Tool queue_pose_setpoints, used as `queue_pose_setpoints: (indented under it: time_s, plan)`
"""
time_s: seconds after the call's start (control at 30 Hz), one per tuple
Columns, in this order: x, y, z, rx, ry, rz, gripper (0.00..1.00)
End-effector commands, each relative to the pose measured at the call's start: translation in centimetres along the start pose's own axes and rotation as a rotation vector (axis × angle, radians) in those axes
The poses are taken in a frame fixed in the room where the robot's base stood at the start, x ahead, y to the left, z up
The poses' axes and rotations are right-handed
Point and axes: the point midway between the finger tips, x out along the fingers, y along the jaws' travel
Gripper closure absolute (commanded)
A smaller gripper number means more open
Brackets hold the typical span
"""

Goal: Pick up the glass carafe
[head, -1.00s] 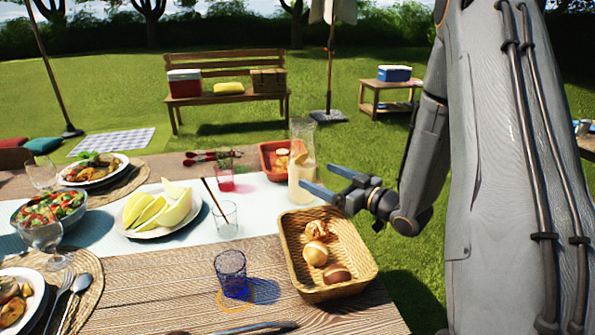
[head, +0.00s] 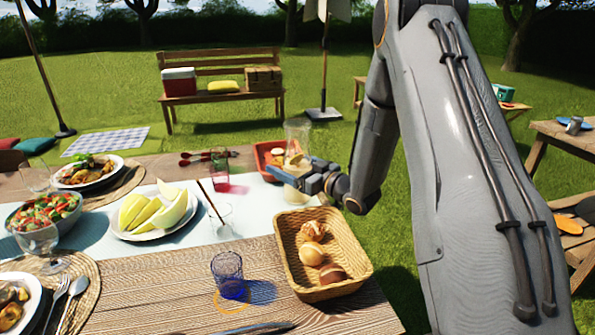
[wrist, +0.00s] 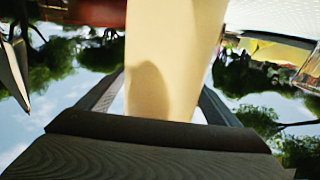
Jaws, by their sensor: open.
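The glass carafe (head: 297,139) stands upright near the back right of the table and holds a pale yellow drink. My gripper (head: 296,174) is at its lower part in the head view and hides some of it. In the wrist view the pale carafe body (wrist: 170,55) fills the middle, and the two fingers of my gripper (wrist: 163,95) lie one on each side of it. The gripper is open around the carafe. Whether a finger touches the glass cannot be told.
A red tray (head: 264,158) with food stands just behind and left of the carafe. A wicker bread basket (head: 352,268) is in front. A clear glass (head: 222,224) with a straw, a plate of melon (head: 178,226) and a blue glass (head: 229,277) are to the left.

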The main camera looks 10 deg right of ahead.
Motion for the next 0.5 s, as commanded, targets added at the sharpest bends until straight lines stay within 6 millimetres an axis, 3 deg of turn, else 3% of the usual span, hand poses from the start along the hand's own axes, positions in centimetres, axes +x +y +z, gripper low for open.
queue_pose_setpoints:
  time_s: [0.3, 0.5]
  plan:
    - [0.59, -0.04, 0.04, 0.001, -0.001, 0.0, 0.15]
    - [0.58, -0.04, 0.03, 0.001, -0.001, 0.0, 0.48]
